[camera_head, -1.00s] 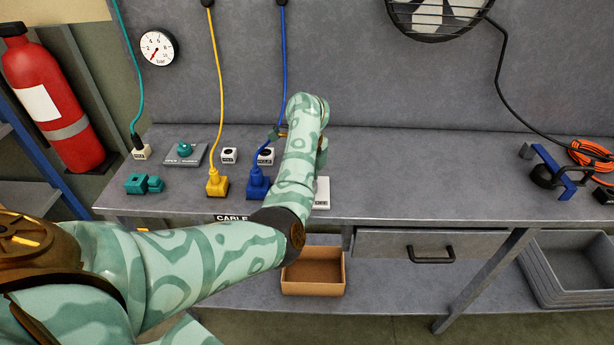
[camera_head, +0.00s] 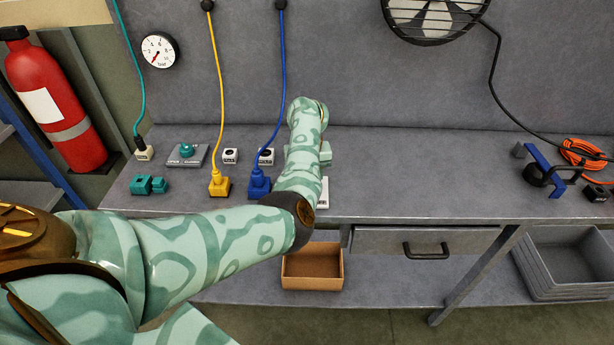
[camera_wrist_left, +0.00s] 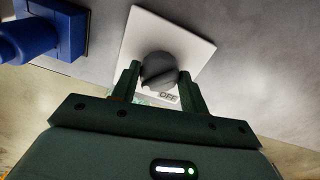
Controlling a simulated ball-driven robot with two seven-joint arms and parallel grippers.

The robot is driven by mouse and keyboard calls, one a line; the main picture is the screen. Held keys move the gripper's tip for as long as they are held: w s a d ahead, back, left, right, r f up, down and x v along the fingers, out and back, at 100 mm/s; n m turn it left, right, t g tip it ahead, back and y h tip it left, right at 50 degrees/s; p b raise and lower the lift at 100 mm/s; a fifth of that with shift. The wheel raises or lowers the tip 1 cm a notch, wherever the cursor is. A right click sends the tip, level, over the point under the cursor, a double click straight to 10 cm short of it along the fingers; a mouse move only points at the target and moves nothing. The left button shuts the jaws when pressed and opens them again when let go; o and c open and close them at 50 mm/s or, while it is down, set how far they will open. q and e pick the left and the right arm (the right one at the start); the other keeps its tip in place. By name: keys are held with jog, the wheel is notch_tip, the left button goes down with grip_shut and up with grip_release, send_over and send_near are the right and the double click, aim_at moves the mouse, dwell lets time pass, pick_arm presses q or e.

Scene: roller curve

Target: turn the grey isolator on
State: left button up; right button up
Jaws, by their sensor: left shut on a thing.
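The grey isolator has a white plate (camera_wrist_left: 190,32) and a round grey knob (camera_wrist_left: 159,68) in the left wrist view. An OFF label (camera_wrist_left: 168,97) shows beside the knob, partly covered at one side. My left gripper (camera_wrist_left: 161,73) is shut on the knob, one finger on each side. In the head view only a strip of the white plate (camera_head: 324,190) shows past my left arm; the knob is hidden there. My right gripper is not in view.
A blue plug (camera_head: 258,183) stands close to the left of the isolator, with a yellow plug (camera_head: 219,184) beyond it. A plate with a teal knob (camera_head: 186,154) lies farther left. The bench top (camera_head: 420,180) to the right is clear up to a blue-handled object (camera_head: 545,172).

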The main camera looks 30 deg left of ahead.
pick_arm(q)
jog(key=shift+m, duration=0.5)
jog(key=o, duration=1)
notch_tip(320, 180, up, 16)
jog(key=p, duration=0.5)
jog(key=shift+r, duration=0.2)
